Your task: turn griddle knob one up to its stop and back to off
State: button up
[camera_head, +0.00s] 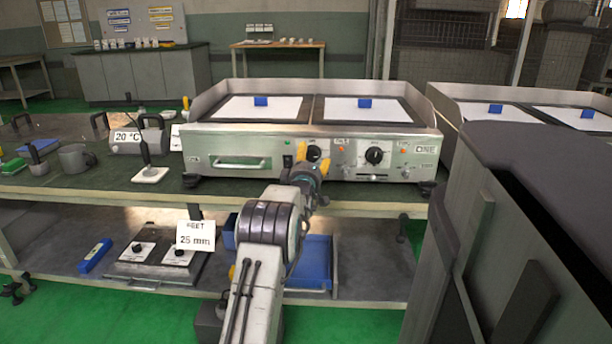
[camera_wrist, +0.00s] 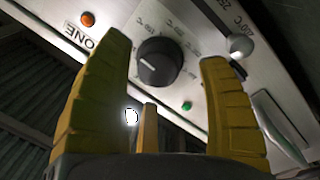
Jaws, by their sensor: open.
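The griddle (camera_head: 330,168) stands on the bench with two black knobs on its front panel. The left knob (camera_head: 313,153) is partly hidden by my gripper (camera_head: 318,169); the right knob (camera_head: 374,156) is clear. In the wrist view my gripper (camera_wrist: 165,50) is open, with yellow fingers either side of a black knob (camera_wrist: 158,62). A white pointer line shows on its face. A label reading ONE (camera_wrist: 78,38) appears upside down beside it. Gaps show between the knob and both fingers; contact is not visible.
An orange lamp (camera_wrist: 88,19) and a green lamp (camera_wrist: 187,106) sit on the panel near the knob. A drawer handle (camera_head: 241,163) is left of the knobs. A second griddle (camera_head: 480,105) and a dark cabinet (camera_head: 530,220) stand at right.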

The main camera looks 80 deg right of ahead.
jog(key=a, duration=0.9)
jog(key=shift+a+f, duration=0.25)
jog(key=shift+a, duration=0.1)
